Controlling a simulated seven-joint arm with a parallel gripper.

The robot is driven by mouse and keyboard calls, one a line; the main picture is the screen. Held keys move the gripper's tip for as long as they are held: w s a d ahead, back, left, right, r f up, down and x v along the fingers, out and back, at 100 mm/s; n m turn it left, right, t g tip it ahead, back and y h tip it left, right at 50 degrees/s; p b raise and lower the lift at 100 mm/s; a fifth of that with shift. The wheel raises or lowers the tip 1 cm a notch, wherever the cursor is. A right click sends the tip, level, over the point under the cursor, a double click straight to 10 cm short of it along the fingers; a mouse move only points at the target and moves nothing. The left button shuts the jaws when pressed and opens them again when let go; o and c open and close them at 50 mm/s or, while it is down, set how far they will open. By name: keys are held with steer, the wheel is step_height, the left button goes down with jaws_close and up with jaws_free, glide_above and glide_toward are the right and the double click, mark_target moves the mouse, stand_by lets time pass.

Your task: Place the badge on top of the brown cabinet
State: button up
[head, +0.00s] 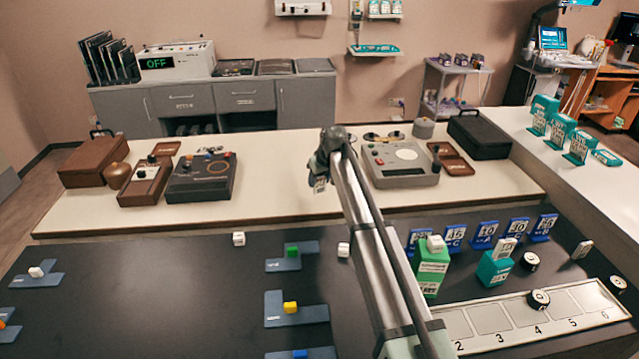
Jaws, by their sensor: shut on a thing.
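My gripper (319,179) is at the end of my arm, above the front part of the cream table near the middle of the view. It is shut on a small pale piece with dark marks, likely the badge (320,185). The jaws partly hide this piece, and it is too small to read. An orange-brown wooden cabinet or desk (611,92) stands at the far right back, well apart from my gripper. A dark brown box with a handle (93,160) sits at the left end of the cream table.
The cream table (285,185) holds a black console (202,177), a grey console (400,163) and a black case (480,135). Grey cabinets (245,98) stand behind. The dark front table (150,300) carries cubes, blue holders and a numbered tray (485,318). Its left middle is mostly clear.

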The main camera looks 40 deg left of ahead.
steer(key=shift+f, duration=0.85)
steer(key=shift+f, duration=0.1)
steer(key=o, duration=1)
steer(key=shift+o, duration=0.2)
steer(key=v, duration=1.2)
